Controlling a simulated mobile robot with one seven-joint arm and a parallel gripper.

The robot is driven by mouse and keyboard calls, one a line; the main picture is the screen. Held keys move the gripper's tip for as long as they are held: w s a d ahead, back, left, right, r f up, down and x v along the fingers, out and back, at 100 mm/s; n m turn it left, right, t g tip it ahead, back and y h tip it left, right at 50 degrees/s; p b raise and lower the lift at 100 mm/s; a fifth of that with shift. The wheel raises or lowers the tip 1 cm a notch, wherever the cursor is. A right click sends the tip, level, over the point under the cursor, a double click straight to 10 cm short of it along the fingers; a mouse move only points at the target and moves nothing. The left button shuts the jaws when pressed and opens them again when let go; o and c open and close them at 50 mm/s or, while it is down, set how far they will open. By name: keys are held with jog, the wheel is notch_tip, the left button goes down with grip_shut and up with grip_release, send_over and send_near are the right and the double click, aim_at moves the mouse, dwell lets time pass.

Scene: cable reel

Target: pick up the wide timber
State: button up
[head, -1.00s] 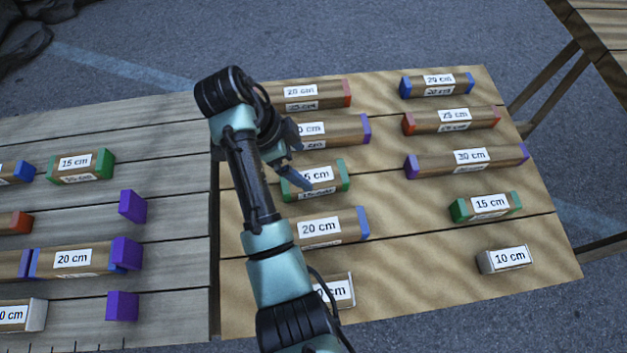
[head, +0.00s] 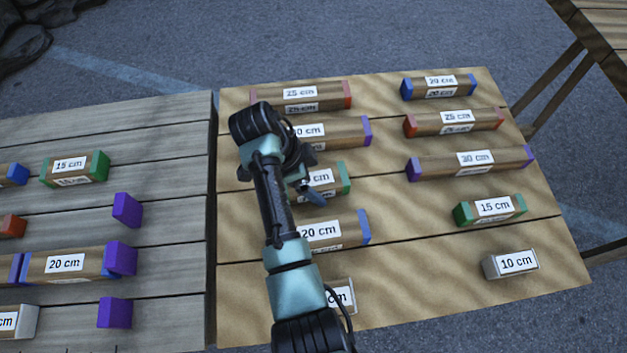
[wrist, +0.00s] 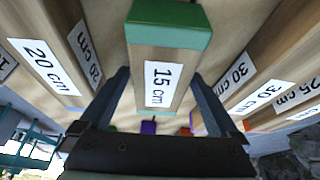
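A thick timber marked 15 cm with green ends (head: 345,177) lies in the left column of the right-hand table, partly hidden by my arm. In the wrist view the 15 cm timber (wrist: 160,60) lies between the two fingers of my gripper (wrist: 160,88). The fingers are apart, one on each side, with a visible gap to the wood. In the head view my gripper (head: 308,178) is over this timber. A thinner 15 cm timber with green ends (head: 490,209) lies in the right column. Which one the task calls wide is not marked.
Close by lie a thick 20 cm timber with blue ends (head: 335,231) and a purple-ended one (head: 340,131). A red-ended 25 cm timber (head: 300,96) is at the back. The left table (head: 170,180) holds more timbers and purple blocks. Bare wood separates the columns.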

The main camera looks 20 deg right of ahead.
jog(key=c, duration=1.3)
